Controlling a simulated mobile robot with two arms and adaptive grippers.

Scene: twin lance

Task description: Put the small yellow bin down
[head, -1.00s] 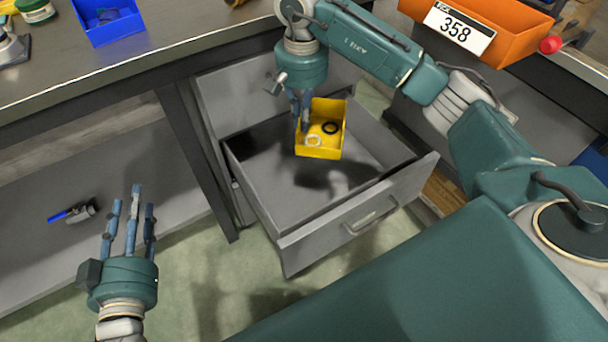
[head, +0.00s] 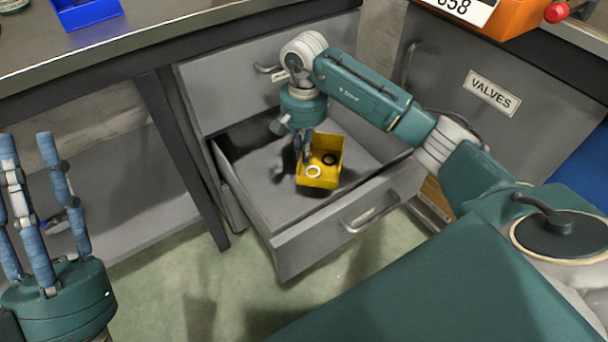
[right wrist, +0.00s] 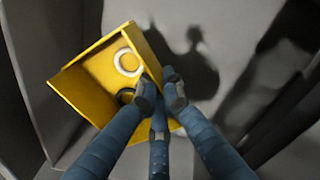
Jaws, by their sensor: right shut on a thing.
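The small yellow bin (head: 321,176) is inside the open grey drawer (head: 338,228), near the drawer's middle. It holds a white ring (head: 314,171) and a black ring (head: 330,159). My right gripper (head: 304,156) is shut on the bin's left wall in the head view. In the right wrist view the bin (right wrist: 88,88) shows tilted in the picture, with my right gripper's fingers (right wrist: 158,98) at its wall. I cannot tell whether the bin touches the drawer floor. My left gripper (head: 38,150) is at the left edge, fingers spread and empty.
A cabinet labelled VALVES (head: 492,93) stands right of the drawer. The drawer floor around the yellow bin looks clear.

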